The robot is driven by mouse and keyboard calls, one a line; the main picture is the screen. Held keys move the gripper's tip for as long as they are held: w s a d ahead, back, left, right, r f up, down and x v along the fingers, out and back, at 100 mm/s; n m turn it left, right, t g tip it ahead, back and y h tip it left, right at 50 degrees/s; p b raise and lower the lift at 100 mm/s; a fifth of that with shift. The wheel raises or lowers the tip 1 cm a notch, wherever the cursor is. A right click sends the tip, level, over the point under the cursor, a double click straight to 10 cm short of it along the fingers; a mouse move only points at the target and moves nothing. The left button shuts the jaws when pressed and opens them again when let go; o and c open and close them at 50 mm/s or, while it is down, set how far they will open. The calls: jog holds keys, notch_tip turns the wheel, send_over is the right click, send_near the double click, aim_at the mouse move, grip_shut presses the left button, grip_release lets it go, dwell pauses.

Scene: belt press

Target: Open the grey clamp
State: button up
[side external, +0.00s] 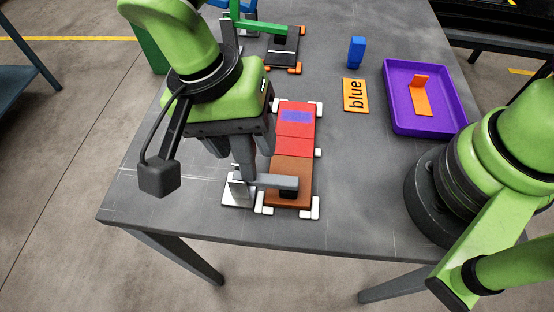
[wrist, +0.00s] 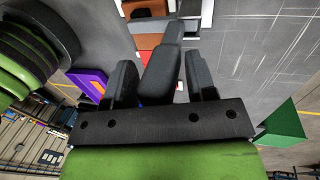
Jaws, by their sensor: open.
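The grey clamp (side external: 270,181) stands at the near end of the red and brown work strip. Its arm lies level across the brown block (side external: 292,169), with its dark pad end over the block. In the wrist view the clamp's grey handle (wrist: 160,78) rises between my fingers. My gripper (side external: 243,168) is above the clamp's pale base, fingers pointing down at the handle. In the wrist view my gripper (wrist: 159,66) is open, one finger each side of the handle, with gaps visible. The side view partly hides the handle behind my fingers.
Red blocks (side external: 296,128) continue the strip, held between white corner stops. A green clamp (side external: 262,24) is at the back. A blue block (side external: 357,52), an orange "blue" plate (side external: 355,95) and a purple tray (side external: 391,80) holding an orange piece (side external: 421,97) are right. The table's left front is clear.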

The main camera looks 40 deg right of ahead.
jog(key=shift+w, duration=0.1)
jog(key=shift+w+a+r, duration=0.1)
jog(key=shift+w+a, duration=0.45)
jog(key=shift+a, duration=0.05)
jog(key=shift+w+a+f, duration=0.25)
jog(key=shift+w+a, duration=0.35)
jog(key=shift+w+a+f, duration=0.25)
jog(key=shift+w+a, duration=0.3)
jog(key=shift+w+a+f, duration=0.25)
jog(key=shift+w+a, duration=0.35)
jog(key=shift+w+a+f, duration=0.4)
jog(key=shift+a+f, duration=0.05)
